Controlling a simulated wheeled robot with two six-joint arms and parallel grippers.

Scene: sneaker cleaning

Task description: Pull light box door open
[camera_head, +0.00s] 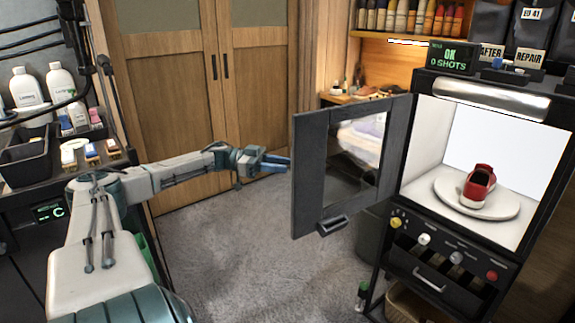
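The light box (490,88) stands at the right, its lit white inside in view. Its dark-framed door (310,172) with a glass pane hangs swung wide open to the left of the box. The door's handle (333,224) is at its lower edge. My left gripper (275,163), with blue fingers, is in the air just left of the door's outer edge in the picture. I cannot tell whether it touches the door, and the gap between its fingers is not clear. Nothing shows in it. My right gripper is not in view.
A red sneaker (478,186) sits on a round white turntable (446,192) inside the box. Coloured knobs and a drawer (428,279) are below. A bench with white bottles (62,84) is at the left. Grey carpet (240,260) lies open between bench and box.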

